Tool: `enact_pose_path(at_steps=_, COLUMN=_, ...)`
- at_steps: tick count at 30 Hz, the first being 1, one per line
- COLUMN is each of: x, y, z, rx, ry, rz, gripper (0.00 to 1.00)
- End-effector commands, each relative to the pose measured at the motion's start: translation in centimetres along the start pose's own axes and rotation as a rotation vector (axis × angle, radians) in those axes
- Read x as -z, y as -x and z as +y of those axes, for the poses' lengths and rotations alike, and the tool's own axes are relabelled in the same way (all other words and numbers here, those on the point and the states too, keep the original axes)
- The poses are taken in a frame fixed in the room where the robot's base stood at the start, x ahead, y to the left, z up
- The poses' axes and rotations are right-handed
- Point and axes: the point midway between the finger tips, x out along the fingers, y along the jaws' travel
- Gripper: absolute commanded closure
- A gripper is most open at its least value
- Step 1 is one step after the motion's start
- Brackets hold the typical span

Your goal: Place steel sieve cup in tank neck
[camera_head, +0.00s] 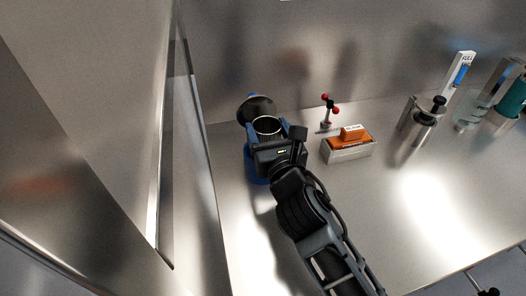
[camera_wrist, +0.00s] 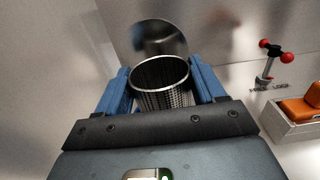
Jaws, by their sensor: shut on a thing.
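My gripper (camera_wrist: 163,92) is shut on the steel sieve cup (camera_wrist: 165,99), a perforated cylinder with a bright rim. The cup stands upright between the two blue fingers, open end up. In the head view the cup (camera_head: 267,125) shows as a round steel rim at my gripper (camera_head: 267,130). A blue body (camera_head: 254,172), which looks like the tank, shows below and behind my gripper and is mostly hidden. A round dark lid-like disc (camera_head: 258,106) stands tilted just behind the cup; it also shows in the wrist view (camera_wrist: 158,36). The tank neck is hidden, so I cannot tell whether the cup touches it.
Right of my gripper are a red-knobbed handle (camera_head: 328,111) and a grey tray (camera_head: 349,153) holding an orange block (camera_head: 352,134). A metal wall (camera_head: 205,150) is close on the left. The front bench (camera_head: 370,210) is clear.

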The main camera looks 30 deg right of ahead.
Motion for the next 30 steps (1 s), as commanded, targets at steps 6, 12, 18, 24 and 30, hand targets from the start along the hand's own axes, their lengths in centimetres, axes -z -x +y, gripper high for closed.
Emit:
enact_pose_path(at_steps=6, x=1.3, y=-0.4, z=0.9, rx=0.001, ry=0.001, rz=0.0, gripper=0.62)
enact_pose_path(at_steps=12, x=4.1, y=-0.4, z=0.9, rx=0.002, ry=0.002, rz=0.0, gripper=0.62)
enact_pose_path(at_steps=18, x=4.5, y=-0.4, z=0.9, rx=0.0, ry=0.0, rz=-0.002, gripper=0.62)
enact_pose_path(at_steps=24, x=4.6, y=-0.3, z=0.9, rx=0.0, ry=0.0, rz=-0.001, gripper=0.62)
enact_pose_path(at_steps=30, x=4.8, y=-0.3, z=0.9, rx=0.001, ry=0.001, rz=-0.001, gripper=0.2)
